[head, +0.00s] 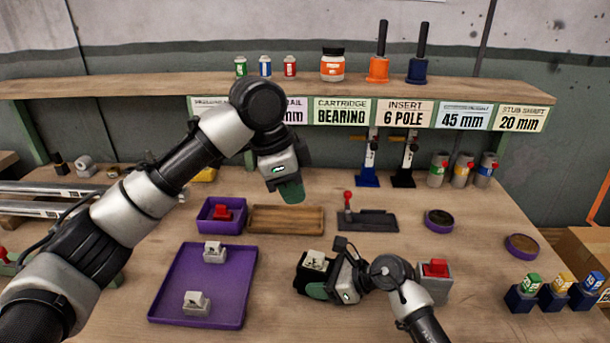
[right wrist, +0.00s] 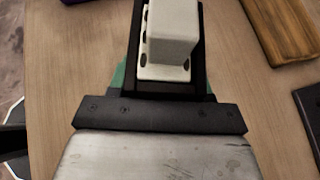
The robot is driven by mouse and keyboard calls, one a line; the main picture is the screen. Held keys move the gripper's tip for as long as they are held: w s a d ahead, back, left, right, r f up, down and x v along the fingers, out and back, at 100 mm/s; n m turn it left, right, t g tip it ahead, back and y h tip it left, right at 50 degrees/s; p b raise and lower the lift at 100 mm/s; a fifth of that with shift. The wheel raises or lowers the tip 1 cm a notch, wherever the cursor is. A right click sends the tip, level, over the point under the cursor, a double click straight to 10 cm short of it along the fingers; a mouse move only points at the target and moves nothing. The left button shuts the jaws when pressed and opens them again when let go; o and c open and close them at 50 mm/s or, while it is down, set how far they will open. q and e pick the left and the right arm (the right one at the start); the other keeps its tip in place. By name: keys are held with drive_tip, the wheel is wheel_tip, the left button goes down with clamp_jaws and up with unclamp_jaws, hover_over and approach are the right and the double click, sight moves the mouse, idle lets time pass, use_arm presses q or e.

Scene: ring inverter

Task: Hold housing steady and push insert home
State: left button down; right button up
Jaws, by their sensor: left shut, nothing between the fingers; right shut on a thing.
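A white bearing housing (head: 316,260) is held between the black fingers of my right gripper (head: 315,283), low over the front middle of the table. It also shows in the right wrist view (right wrist: 172,38), as a white block with a flanged base between the fingers. Whether it touches the table cannot be told. The insert cannot be made out in it. My left gripper (head: 291,190) is shut and empty, pointing down in the air over the area of the wooden tray (head: 287,219), up and left of the held housing. Two similar housings (head: 214,252) (head: 196,303) stand in the purple tray (head: 245,296).
A small purple bin (head: 205,214) holds a red part. A black lever fixture (head: 368,221) stands behind the right gripper. A grey block with a red top (head: 435,281) is close to its right. Arbor-like presses (head: 369,160) stand at the back under the shelf (head: 150,86).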

drive_tip(key=shift+f, duration=0.1)
drive_tip(key=o, duration=0.8)
